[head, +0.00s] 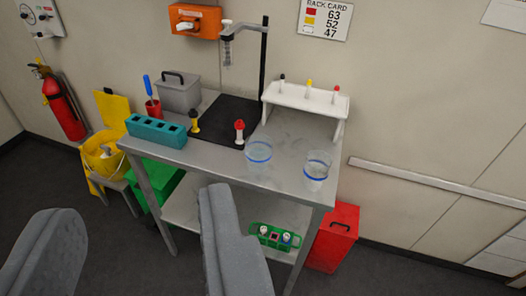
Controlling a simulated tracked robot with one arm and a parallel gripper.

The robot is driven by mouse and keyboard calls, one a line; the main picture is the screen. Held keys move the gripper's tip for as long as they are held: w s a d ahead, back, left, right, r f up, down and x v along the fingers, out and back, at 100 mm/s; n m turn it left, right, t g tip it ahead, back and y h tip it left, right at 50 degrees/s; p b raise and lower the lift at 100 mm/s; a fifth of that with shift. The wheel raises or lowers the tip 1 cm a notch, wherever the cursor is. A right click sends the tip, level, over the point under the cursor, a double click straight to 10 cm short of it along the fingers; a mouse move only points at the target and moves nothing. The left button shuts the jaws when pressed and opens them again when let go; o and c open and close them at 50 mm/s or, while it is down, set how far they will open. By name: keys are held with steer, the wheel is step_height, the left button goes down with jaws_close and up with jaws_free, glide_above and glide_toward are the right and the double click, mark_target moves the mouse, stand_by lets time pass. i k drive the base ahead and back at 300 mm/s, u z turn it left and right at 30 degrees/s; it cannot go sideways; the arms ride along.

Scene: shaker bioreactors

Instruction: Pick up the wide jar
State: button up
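Two clear jars with blue bands stand upright on the grey metal table (285,180). The left jar (258,154) looks lower and slightly wider. The right jar (317,170) looks taller and stands near the table's right edge. I cannot tell for sure which one is the wide jar. My gripper (140,200) is open and empty, with its two grey fingers far apart in the foreground. It is on the near side of the table, apart from both jars. The right finger hides part of the table's front edge and lower shelf.
A white rack (305,100) stands behind the jars. A red-topped piece (239,131), a teal block (156,131) and a clamp stand (264,60) are also on the table. A green tube holder (274,237) sits on the lower shelf. A red bin (333,238) stands at right.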

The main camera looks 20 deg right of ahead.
mark_target(259, 150)
steer(key=i, duration=0.9)
steer(key=u, duration=0.05)
